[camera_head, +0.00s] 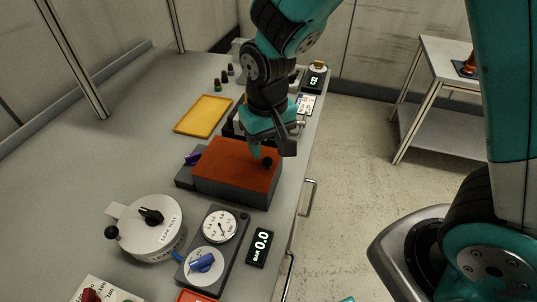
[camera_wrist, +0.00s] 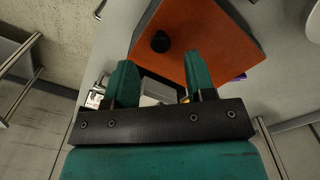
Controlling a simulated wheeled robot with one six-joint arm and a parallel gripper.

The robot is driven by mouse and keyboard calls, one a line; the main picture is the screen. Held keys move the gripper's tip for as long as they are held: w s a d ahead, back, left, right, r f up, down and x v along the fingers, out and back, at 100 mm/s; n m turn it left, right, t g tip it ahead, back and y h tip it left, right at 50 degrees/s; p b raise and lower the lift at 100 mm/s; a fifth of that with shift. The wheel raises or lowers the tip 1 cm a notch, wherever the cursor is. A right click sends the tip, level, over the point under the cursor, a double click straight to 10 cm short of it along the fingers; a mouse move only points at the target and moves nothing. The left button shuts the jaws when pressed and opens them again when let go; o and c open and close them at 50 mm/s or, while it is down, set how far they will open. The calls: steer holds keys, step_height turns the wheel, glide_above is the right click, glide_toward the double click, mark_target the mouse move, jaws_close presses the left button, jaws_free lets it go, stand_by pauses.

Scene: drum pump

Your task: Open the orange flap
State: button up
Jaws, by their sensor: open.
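The orange flap (camera_head: 236,164) lies flat as the lid of a dark grey box (camera_head: 235,191) on the bench. A small black knob (camera_head: 267,161) stands on the flap near its right edge. In the wrist view the orange flap (camera_wrist: 205,38) fills the upper middle, and the black knob (camera_wrist: 160,42) shows ahead of the fingertips. My gripper (camera_wrist: 158,72) is open and empty, its two green fingers apart. In the head view my gripper (camera_head: 268,148) is over the flap's right back part, close to the knob. I cannot tell whether a finger touches the flap.
A yellow tray (camera_head: 203,114) lies behind the box. A round white leak-test unit (camera_head: 152,228) and a gauge panel (camera_head: 213,245) with a blue handle stand in front. A BAR display (camera_head: 260,247) reads 0.0. A side table (camera_head: 447,60) stands apart at right.

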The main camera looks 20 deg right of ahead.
mark_target(268, 161)
steer(key=shift+f, duration=2.15)
jaws_close()
